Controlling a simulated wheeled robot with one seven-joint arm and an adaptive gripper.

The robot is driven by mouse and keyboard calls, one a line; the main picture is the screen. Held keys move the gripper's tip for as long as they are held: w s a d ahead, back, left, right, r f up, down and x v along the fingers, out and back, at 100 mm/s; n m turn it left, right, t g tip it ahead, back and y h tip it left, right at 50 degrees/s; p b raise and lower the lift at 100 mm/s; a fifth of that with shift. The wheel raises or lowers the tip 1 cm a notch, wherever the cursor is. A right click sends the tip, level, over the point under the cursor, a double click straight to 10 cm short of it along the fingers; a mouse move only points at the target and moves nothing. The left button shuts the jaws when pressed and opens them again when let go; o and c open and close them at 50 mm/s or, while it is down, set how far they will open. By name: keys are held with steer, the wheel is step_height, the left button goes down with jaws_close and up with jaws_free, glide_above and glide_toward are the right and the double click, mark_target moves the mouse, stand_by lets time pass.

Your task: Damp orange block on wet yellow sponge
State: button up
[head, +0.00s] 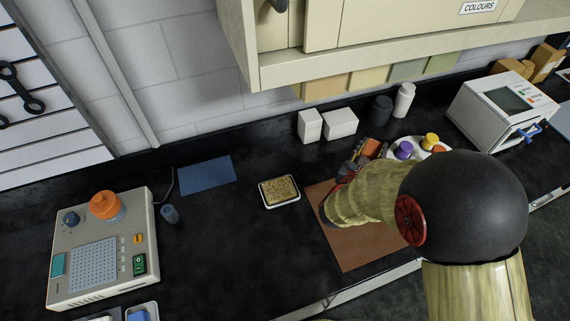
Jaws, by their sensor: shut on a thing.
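The yellow sponge (280,189) lies in a small white tray (266,203) on the dark counter, near the middle of the head view. My gripper (361,156) is to the right of the sponge and a little farther back, above the far part of a brown mat. It is shut on the orange block (373,147), which shows at its far side. My arm hides part of the gripper and the mat. I cannot tell whether the block is clear of the surface below, or whether the sponge is wet.
The brown mat (358,254) lies under my arm. A round white tray (393,143) with purple and yellow pieces stands right of the block. White boxes (325,124) stand behind. A blue mat (207,175) and a beige device (99,248) are left. The counter around the sponge is clear.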

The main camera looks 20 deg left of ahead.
steer(key=s+a+f+n+y+p, duration=0.1)
steer(key=s+a, duration=0.2)
steer(key=a, duration=0.5)
steer(key=s+a, duration=0.3)
steer(key=a, duration=0.4)
steer(key=y+p, duration=0.1)
glide_above(279, 189)
steer(key=f, duration=0.2)
steer(key=shift+n, duration=0.4)
steer(key=shift+w+f+b, duration=0.2)
steer(key=shift+f+b, duration=1.85)
steer(key=shift+f, duration=0.65)
steer(key=shift+s+f, duration=0.1)
steer(key=shift+f, duration=0.55)
steer(key=shift+r, duration=0.1)
step_height(279, 189, up, 7)
steer(key=p, duration=0.4)
